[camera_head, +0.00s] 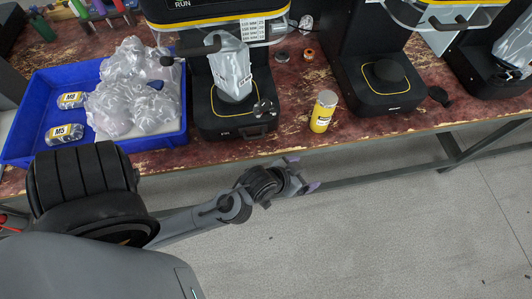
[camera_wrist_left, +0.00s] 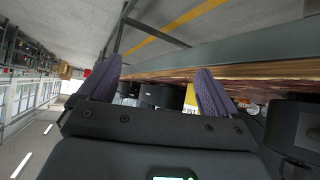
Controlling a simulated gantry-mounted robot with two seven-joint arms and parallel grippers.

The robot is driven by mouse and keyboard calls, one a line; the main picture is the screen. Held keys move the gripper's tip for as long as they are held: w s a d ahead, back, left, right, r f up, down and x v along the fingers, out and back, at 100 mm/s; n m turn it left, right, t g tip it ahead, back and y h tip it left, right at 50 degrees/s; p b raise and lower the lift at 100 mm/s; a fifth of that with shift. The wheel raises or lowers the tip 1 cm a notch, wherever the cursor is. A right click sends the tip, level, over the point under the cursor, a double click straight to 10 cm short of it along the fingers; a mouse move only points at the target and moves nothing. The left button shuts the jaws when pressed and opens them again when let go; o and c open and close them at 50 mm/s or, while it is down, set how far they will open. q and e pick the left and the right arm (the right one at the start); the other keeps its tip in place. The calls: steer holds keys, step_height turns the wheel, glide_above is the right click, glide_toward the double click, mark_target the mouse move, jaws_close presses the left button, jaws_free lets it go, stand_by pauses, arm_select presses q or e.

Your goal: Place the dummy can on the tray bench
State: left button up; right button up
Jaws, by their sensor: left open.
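The dummy can appears to be the yellow can (camera_head: 323,111) with a pale top, standing upright near the front edge of the worn reddish bench (camera_head: 290,145). In the left wrist view a yellow labelled surface (camera_wrist_left: 190,96) shows beside the right-hand finger, partly hidden by it. My left gripper (camera_head: 302,173) is open and empty in front of the bench edge, nearer than the can and apart from it. Its two purple fingers spread wide in the left wrist view (camera_wrist_left: 158,76). I cannot tell which surface is the tray bench. My right gripper is out of view.
A blue tray (camera_head: 30,122) at the left holds clear bags and two packs labelled M8 and M5. Black machines (camera_head: 234,112) stand along the bench, one with a bagged item on it (camera_head: 231,68). Another machine (camera_head: 375,85) is right of the can. The floor in front is clear.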

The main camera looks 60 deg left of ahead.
arm_select(q)
steer(key=s+f+m+g, duration=0.2)
steer(key=s+g, duration=0.4)
steer(key=s, duration=0.6)
steer(key=shift+s+f+m, duration=0.3)
steer(key=shift+m, duration=0.1)
steer(key=shift+r, duration=0.1)
